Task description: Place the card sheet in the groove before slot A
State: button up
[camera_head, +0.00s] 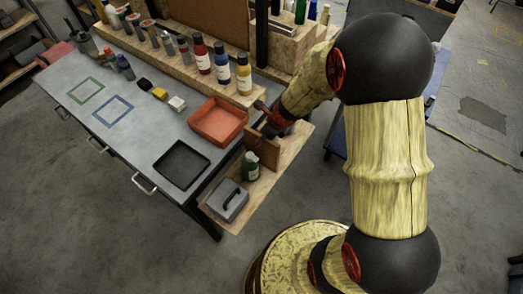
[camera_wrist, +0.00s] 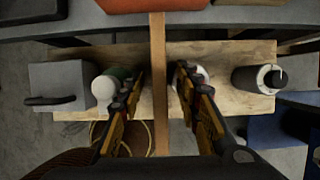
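A thin brown upright board (camera_head: 262,150), which may be the card sheet, stands on the wooden side shelf (camera_head: 225,212). In the wrist view the board (camera_wrist: 160,60) shows edge-on as a narrow strip. My gripper (camera_wrist: 160,72) is open, with one finger on each side of the board and a visible gap on both sides. In the head view my gripper (camera_head: 272,122) is at the board's far side, partly hidden by my arm. I cannot make out a groove or a letter marking slot A.
A green bottle (camera_head: 250,166) and a grey box with a handle (camera_head: 229,202) stand left of the board. A dark cylinder (camera_wrist: 258,79) stands to its right. An orange tray (camera_head: 218,121) and a black tray (camera_head: 182,164) lie on the grey table (camera_head: 140,125).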

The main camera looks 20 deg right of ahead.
jog(key=c, duration=0.4)
grip_shut()
dwell(0.5)
